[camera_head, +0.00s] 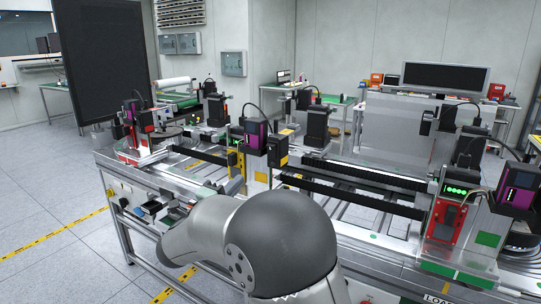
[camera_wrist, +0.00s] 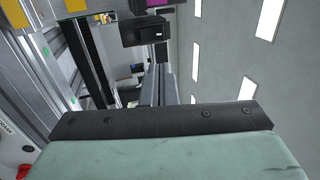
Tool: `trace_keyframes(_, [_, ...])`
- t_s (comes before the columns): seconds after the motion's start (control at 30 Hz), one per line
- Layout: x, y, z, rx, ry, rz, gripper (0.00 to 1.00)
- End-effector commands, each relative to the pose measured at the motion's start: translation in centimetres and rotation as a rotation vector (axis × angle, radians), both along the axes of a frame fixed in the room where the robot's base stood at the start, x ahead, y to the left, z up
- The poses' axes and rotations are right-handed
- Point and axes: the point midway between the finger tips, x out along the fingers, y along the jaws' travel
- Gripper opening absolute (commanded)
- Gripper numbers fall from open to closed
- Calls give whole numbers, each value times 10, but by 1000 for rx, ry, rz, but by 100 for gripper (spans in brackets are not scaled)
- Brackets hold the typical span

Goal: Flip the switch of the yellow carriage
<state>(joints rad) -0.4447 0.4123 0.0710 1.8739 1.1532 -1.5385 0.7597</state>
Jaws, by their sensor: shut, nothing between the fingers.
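In the wrist view, my gripper (camera_wrist: 160,82) shows as two narrow grey fingers, together and empty, beyond a dark bar and a pale green pad. A black block with yellow labels (camera_head: 279,152), possibly the yellow carriage, sits on the middle rail. A yellow bracket (camera_head: 237,161) stands just left of it. In the wrist view, a black box (camera_wrist: 146,31) with a small light mark on its face lies beyond the fingertips, apart from them. I cannot tell whether that mark is the switch.
A long rail (camera_head: 360,173) runs right from the middle block. A red unit with green lights (camera_head: 447,219) and a purple-faced box (camera_head: 521,200) stand at the right. Another purple-faced box (camera_head: 256,136) stands near the middle. A dark panel (camera_head: 103,60) rises at the left.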

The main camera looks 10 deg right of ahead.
Motion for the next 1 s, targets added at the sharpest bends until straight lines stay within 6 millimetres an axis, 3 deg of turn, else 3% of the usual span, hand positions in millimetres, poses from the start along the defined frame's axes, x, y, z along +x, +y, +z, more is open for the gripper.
trace_keyframes(0.27, [9, -9, 5, -1, 0, -1, 0])
trace_keyframes(0.7, [71, -68, 29, -2, 2, -2, 0])
trace_keyframes(1.0, [96, -91, 37, -1, 1, -1, 0])
